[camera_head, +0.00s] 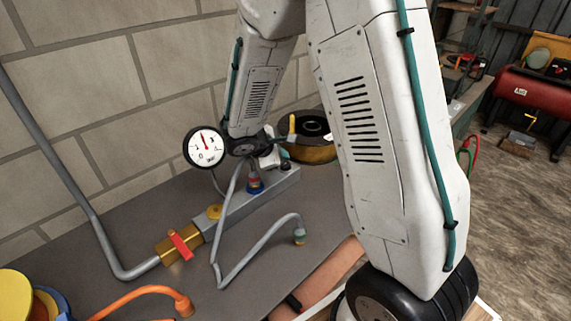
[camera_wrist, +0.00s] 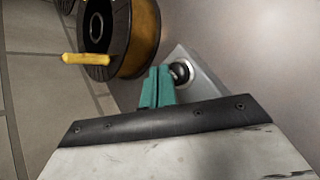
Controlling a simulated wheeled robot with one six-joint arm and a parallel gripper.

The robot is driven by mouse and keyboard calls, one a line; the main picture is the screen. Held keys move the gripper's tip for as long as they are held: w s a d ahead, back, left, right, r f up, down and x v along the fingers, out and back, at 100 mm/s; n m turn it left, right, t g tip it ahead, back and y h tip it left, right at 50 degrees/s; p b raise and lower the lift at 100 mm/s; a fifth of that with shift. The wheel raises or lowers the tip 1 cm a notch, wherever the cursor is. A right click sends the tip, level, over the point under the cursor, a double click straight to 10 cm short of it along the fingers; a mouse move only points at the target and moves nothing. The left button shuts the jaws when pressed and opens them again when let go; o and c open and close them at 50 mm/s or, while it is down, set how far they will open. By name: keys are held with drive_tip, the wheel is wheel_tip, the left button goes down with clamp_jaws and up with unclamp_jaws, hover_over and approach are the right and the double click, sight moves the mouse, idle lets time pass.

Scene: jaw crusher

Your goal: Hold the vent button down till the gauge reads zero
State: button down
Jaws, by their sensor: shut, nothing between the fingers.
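The round white gauge (camera_head: 203,147) stands on the left in the head view. Its red needle points roughly upward, away from the 0 mark at the lower left. A grey metal block (camera_head: 245,203) lies along the bench below it. A dark round button (camera_wrist: 181,72) in a silver ring sits on the block in the wrist view; I take it for the vent button. It seems to be the dark cap (camera_head: 286,165) at the block's far end. My gripper (camera_wrist: 157,86) has teal fingers shut and empty, just left of the button in the picture. I cannot tell whether they touch it.
A brass valve with a red lever (camera_head: 180,246) joins the block's near end. A yellow cap (camera_head: 215,211) is on the block. A brown spool (camera_head: 312,151) with a yellow handle stands behind. A bent grey pipe (camera_head: 262,247) crosses the bench. The wall is close at left.

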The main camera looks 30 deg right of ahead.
drive_tip(key=shift+f, duration=0.4)
drive_tip(key=shift+f, duration=0.55)
idle(0.5)
idle(3.0)
drive_tip(key=shift+r, duration=1)
drive_tip(key=shift+r, duration=2.5)
